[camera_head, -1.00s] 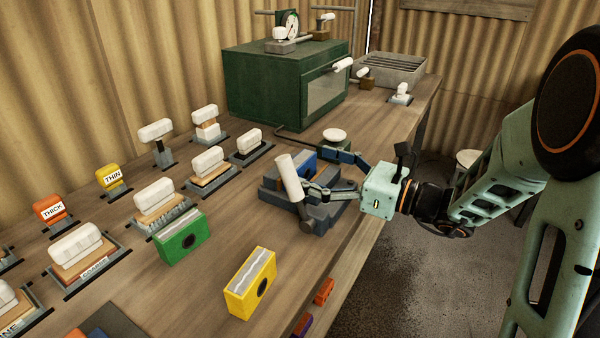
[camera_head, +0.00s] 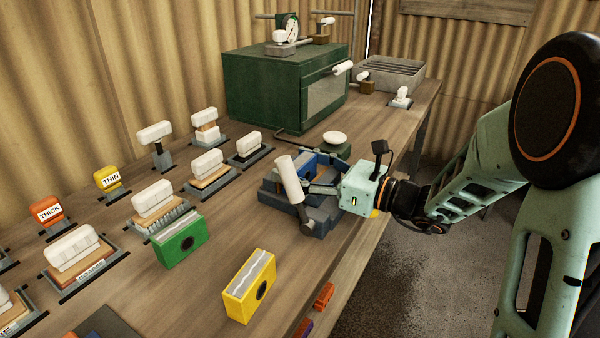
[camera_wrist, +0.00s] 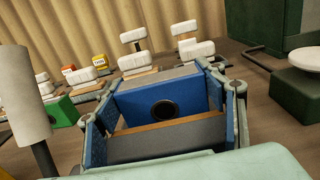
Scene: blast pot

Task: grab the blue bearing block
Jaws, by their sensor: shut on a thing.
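The blue bearing block (camera_wrist: 163,100) is upright in the wrist view, with a dark round hole in its face and a grey top. It sits in the grey vise (camera_head: 318,218) on the bench, behind an orange-brown strip and a grey jaw. My gripper (camera_wrist: 165,108) is shut on the block, one finger at each side. In the head view, my gripper (camera_head: 318,172) reaches in from the right and hides most of the block (camera_head: 306,165). The white vise handle (camera_head: 290,180) stands tilted at the vise's left.
A green block (camera_head: 180,241) and a yellow block (camera_head: 249,287) stand on the bench to the left and front. Several white-handled tools line the left side. A dark green cabinet (camera_head: 265,90) stands behind. A white round knob (camera_head: 335,138) is just beyond the vise.

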